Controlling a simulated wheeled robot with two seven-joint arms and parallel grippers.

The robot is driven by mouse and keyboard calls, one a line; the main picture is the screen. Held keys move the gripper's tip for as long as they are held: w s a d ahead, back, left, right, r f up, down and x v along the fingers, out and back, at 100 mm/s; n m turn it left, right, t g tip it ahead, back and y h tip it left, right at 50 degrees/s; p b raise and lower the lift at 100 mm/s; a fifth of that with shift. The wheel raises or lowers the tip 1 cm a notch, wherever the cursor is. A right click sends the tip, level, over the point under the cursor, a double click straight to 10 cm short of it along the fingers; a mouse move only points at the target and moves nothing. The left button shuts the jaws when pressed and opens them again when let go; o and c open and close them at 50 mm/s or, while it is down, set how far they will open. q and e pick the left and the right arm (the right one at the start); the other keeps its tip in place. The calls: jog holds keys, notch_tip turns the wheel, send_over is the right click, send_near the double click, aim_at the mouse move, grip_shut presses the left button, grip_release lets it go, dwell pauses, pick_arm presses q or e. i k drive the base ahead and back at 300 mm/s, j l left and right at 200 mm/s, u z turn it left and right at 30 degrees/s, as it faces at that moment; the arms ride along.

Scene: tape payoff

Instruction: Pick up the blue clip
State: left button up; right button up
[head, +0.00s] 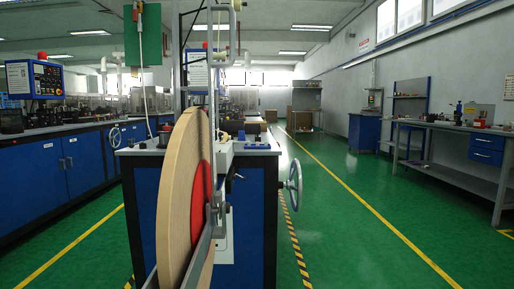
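I cannot make out the blue clip for certain. A smaller blue piece (241,135) shows on the same top, right of the roll. Both are too small to tell what they are. The tan tape roll (178,190) stands upright on edge in front of the machine, with a red hub (203,195), and hides part of the machine top. Neither of my grippers is in view.
A metal bar (200,258) crosses the roll's lower front. A handwheel (294,187) sticks out at the machine's right side. Blue cabinets (75,165) line the left. A grey workbench (450,128) stands at the right. The green floor (350,235) between is clear.

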aim_at(241, 134)
jog(key=i+l+u, duration=0.25)
jog(key=l+u, duration=0.2)
jog(key=l, duration=0.15)
jog(key=i+l+u, duration=0.25)
jog(key=l, duration=0.15)
jog(key=l+u, duration=0.45)
jog(key=l, duration=0.3)
jog(key=i, duration=0.05)
